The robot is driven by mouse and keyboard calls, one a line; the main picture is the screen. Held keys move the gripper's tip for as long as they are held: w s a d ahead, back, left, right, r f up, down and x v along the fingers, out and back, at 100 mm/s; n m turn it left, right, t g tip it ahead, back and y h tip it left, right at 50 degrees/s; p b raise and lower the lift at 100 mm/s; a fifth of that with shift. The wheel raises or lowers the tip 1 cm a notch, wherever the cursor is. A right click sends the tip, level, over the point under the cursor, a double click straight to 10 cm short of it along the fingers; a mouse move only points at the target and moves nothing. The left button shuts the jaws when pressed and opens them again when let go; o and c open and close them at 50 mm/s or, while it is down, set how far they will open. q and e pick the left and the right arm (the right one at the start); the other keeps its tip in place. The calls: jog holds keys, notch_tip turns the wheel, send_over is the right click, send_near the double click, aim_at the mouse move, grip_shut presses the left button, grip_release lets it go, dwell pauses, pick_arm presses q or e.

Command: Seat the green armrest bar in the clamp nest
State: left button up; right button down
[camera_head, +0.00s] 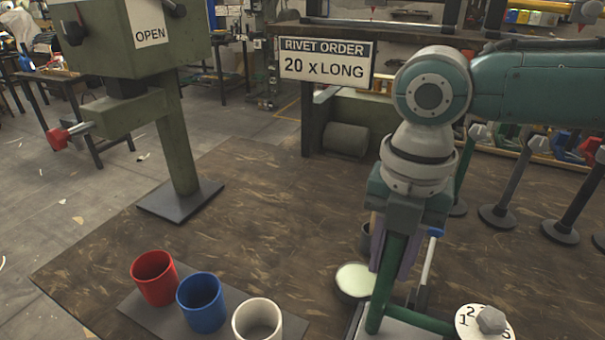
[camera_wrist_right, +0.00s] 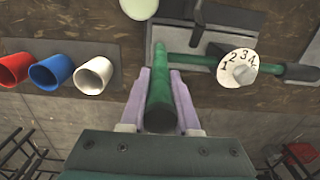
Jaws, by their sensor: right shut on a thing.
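My right gripper (camera_head: 394,258) points down over the right part of the bench, its lilac fingers shut on a green bar (camera_head: 384,285). In the right wrist view, the green bar (camera_wrist_right: 160,92) runs lengthwise between the two fingers (camera_wrist_right: 160,82), its far end reaching a grey fixture. That grey fixture (camera_wrist_right: 195,35), perhaps the clamp nest, carries a second green rod (camera_wrist_right: 208,67) lying crosswise behind a white numbered dial (camera_wrist_right: 238,66). Whether the held bar touches the fixture I cannot tell. In the head view the arm and bar hide much of the fixture. My left gripper is not in view.
Red (camera_head: 154,277), blue (camera_head: 202,302) and white (camera_head: 257,321) cups stand on a dark plate at the front. A pale round disc (camera_head: 353,281) is beside the bar. A green press (camera_head: 172,130) marked OPEN stands at left. The bench middle is clear.

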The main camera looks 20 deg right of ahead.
jog(key=shift+p, duration=0.3)
jog(key=shift+f+b, duration=0.8)
jog(key=shift+f, duration=0.3)
jog(key=c, duration=0.6)
grip_release()
jog(key=shift+o, duration=0.2)
notch_tip(320, 180, up, 10)
jog(key=shift+p, duration=0.3)
